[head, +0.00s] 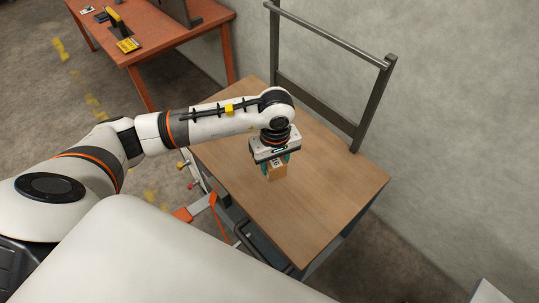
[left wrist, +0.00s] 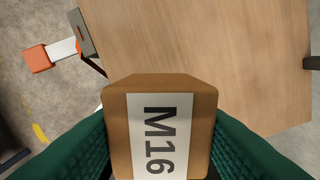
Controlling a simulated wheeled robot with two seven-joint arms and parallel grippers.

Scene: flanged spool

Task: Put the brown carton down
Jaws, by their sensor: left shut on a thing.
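The brown carton (head: 278,172) is a small box at the middle of the wooden table top in the head view. In the left wrist view the carton (left wrist: 117,122) shows a white label reading M16. My left gripper (head: 276,163) is shut on the carton, with one green finger on each side of it, and points down. I cannot tell whether the carton's underside touches the wood. My right gripper is not in view.
The wooden table top (head: 325,190) is bare around the carton. A dark metal rail frame (head: 326,33) stands along its back edge by the wall. An orange table (head: 165,40) with a few items stands at the back left.

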